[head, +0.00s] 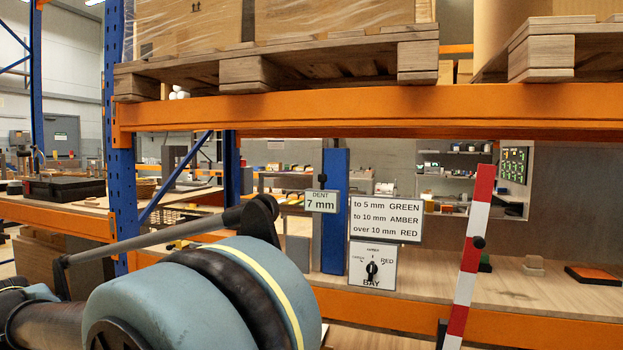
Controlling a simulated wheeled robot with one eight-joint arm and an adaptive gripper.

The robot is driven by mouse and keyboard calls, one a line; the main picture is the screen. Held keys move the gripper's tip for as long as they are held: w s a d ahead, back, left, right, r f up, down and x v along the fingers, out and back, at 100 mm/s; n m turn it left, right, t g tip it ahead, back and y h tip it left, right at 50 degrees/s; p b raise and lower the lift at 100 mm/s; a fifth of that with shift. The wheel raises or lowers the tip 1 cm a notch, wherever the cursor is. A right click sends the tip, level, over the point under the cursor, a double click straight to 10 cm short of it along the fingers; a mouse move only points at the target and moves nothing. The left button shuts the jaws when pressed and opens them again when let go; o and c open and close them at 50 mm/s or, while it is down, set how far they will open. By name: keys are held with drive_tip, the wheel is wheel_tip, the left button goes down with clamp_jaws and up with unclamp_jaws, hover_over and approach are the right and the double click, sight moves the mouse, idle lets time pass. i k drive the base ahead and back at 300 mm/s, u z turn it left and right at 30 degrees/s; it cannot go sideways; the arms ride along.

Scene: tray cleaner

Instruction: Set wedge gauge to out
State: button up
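Nothing in the head view is labelled as a wedge gauge, and I cannot tell for sure which part it is. A red-and-white striped post (475,225) at the right carries a round black knob (478,242). My gripper is not in view; only my arm links show at lower left.
An orange rack beam (400,108) with loaded pallets (340,62) crosses above. A lower orange beam (540,328) edges a wooden shelf (540,290) holding a flat black-and-orange block (594,275). My arm covers the lower left. A blue rack post (118,170) stands at left.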

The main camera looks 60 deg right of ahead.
sight(322, 201)
drive_tip(key=u, duration=0.05)
drive_tip(key=i, duration=0.75)
drive_tip(key=z, duration=2.2)
drive_tip(key=k, duration=0.15)
drive_tip(key=z, duration=0.1)
